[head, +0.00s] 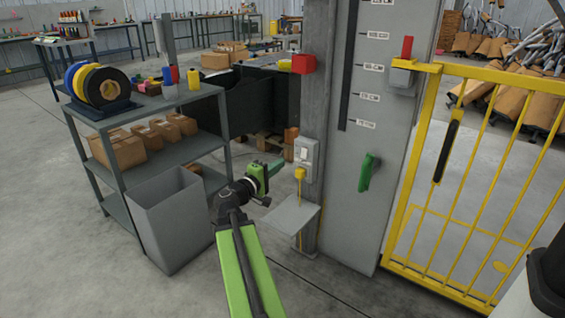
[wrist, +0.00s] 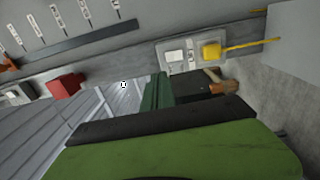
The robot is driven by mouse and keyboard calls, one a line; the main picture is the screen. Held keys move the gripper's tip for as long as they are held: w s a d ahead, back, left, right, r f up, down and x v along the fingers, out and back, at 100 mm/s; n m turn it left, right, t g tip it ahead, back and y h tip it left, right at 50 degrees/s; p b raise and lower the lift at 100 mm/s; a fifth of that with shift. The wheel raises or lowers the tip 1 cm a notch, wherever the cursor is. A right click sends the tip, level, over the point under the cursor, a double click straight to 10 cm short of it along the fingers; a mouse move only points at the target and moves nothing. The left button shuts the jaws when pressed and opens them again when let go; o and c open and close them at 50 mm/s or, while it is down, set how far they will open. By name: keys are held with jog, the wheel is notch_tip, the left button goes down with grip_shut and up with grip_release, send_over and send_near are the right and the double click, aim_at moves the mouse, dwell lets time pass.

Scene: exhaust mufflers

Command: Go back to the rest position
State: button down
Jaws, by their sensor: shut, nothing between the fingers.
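My green arm reaches up from the bottom of the head view. My gripper (head: 277,166) is at its far end, in front of the grey post and left of the wall box. Its dark green fingers are together with nothing between them. In the wrist view the gripper (wrist: 156,88) points past the post toward the slatted wall. It appears apart from the things around it.
A grey switch box (head: 306,158) with a yellow plug (head: 300,174) is on the post, close right of my gripper. A small grey shelf (head: 292,215) juts out below. A grey bin (head: 172,222) and shelving (head: 150,112) stand left. A yellow gate (head: 425,150) stands right.

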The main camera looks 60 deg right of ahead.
jog(key=shift+w+a, duration=0.1)
dwell(0.4)
jog(key=w+a+r+n+t+y+p, duration=0.2)
jog(key=w+a+t+p, duration=0.3)
jog(key=w+a, duration=1.05)
jog(key=w+a+f+y+p, duration=0.1)
jog(key=w+a+f+y, duration=0.15)
jog(key=a, duration=0.45)
jog(key=w+a+f+y+p, duration=0.1)
jog(key=w+a+f+y, duration=0.1)
jog(key=a+f, duration=0.35)
jog(key=s+a+f+g+y+p, duration=0.1)
jog(key=s+a+f+y, duration=0.2)
jog(key=a, duration=0.6)
jog(key=s+a+f+m+g+y, duration=0.1)
jog(key=a+f+y, duration=0.3)
jog(key=a, duration=0.6)
jog(key=s+a+f+g+y+p, duration=0.1)
jog(key=s+a+f+y, duration=0.2)
jog(key=a, duration=0.6)
notch_tip(320, 180, up, 38)
jog(key=a+y+p, duration=0.2)
jog(key=p, duration=3.5)
jog(key=shift+s, duration=0.35)
